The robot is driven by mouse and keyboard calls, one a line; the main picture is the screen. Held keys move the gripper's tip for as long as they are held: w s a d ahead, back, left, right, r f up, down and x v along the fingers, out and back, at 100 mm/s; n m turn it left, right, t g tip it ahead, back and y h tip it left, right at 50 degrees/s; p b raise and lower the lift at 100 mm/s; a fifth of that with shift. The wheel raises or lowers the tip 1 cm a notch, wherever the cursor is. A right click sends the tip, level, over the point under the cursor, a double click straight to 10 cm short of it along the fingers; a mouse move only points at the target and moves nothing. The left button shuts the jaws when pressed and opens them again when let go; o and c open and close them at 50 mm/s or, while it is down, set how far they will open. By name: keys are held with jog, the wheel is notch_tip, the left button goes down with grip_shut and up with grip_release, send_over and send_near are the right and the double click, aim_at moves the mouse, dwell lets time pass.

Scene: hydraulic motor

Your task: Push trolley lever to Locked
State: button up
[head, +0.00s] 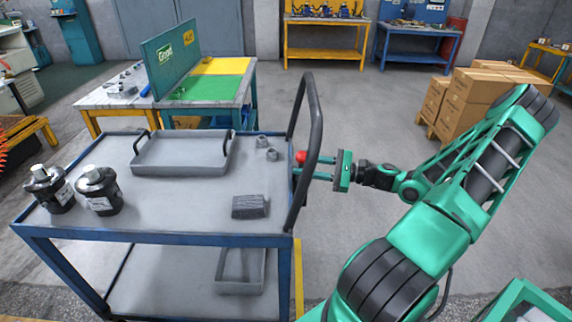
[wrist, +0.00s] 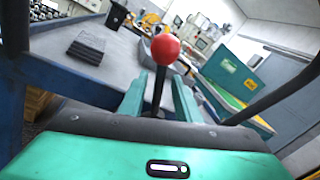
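The trolley (head: 185,222) has a blue frame, a grey top and a tall black push handle (head: 313,130) at its right end. Its lever has a red ball knob (head: 301,157), seen just beside the handle in the head view. In the wrist view the red knob (wrist: 165,50) tops a black shaft (wrist: 159,88), which looks roughly upright. My gripper (head: 306,173) reaches in from the right, through the handle. Its two green fingers stand on either side of the shaft, open, with gaps showing beside it. The knob rises above the fingers. No Locked marking is readable.
The handle bars stand close around my gripper. Stacked cardboard boxes (head: 470,103) stand behind my arm; floor right of the trolley is clear.

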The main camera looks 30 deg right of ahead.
jog(key=shift+x, duration=2.6)
jog(key=shift+c, duration=0.5)
grip_shut()
